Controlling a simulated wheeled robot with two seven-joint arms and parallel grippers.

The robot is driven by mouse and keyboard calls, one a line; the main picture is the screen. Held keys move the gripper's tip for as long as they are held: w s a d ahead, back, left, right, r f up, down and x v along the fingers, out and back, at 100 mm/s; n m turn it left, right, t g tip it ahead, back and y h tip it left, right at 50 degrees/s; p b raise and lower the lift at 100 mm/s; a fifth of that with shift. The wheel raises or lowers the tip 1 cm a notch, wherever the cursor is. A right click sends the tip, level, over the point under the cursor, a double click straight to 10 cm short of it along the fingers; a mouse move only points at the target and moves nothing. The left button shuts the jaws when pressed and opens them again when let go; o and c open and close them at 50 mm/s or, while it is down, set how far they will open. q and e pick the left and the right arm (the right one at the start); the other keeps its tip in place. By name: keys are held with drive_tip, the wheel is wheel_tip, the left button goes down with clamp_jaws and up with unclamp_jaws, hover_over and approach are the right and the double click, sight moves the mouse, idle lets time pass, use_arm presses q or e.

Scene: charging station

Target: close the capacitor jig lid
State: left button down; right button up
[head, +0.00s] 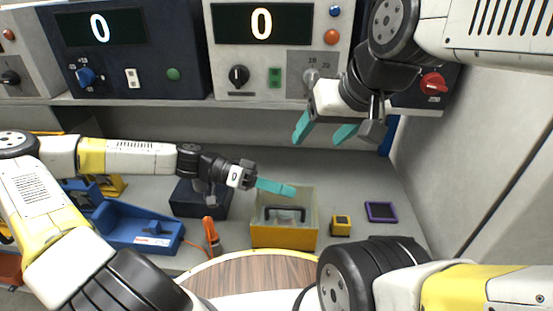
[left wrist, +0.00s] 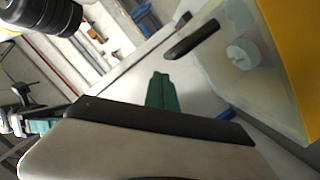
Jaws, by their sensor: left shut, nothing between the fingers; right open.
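The capacitor jig is a yellow box (head: 284,239) on the bench in the head view. A clear, pale lid panel with a dark handle (head: 284,213) appears raised above it; its exact angle is hard to tell. In the left wrist view the clear panel with a dark handle (left wrist: 192,41) is at the upper right, beside a yellow part (left wrist: 288,55). My left gripper (head: 290,190) is shut and empty, its teal fingers at the panel's upper left edge; I cannot tell whether they touch. The fingers also show in the left wrist view (left wrist: 160,90). My right gripper (head: 322,133) is open and empty, above and behind the jig.
A blue fixture (head: 140,229) and an orange tool (head: 212,236) are left of the jig. A dark box (head: 200,200) is behind left. A small yellow block (head: 341,225) and a purple-framed pad (head: 381,212) are at right. Instrument panels (head: 262,50) line the back.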

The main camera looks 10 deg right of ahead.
use_arm(q)
drive_tip(key=shift+w+d+r, duration=0.2)
drive_tip(key=shift+w+r, duration=0.4)
drive_tip(key=shift+r, duration=0.3)
drive_tip(key=v, duration=1)
drive_tip(key=s+a+f+n+t+y, duration=0.2)
drive_tip(key=s+a+f+n+y, duration=0.35)
drive_tip(key=y, duration=0.45)
drive_tip(key=s+a+r+n+t+y, duration=0.1)
drive_tip(key=a+r+n+t, duration=0.3)
drive_tip(key=r, duration=0.6)
drive_tip(key=s+a+r+n+t+y, duration=0.1)
drive_tip(key=s+a+r+n+t, duration=0.2)
drive_tip(key=r, duration=0.7)
drive_tip(key=a+n+t, duration=0.1)
drive_tip(key=t, duration=0.1)
drive_tip(key=shift+a+t+y, duration=0.3)
drive_tip(key=shift+a+t, duration=0.1)
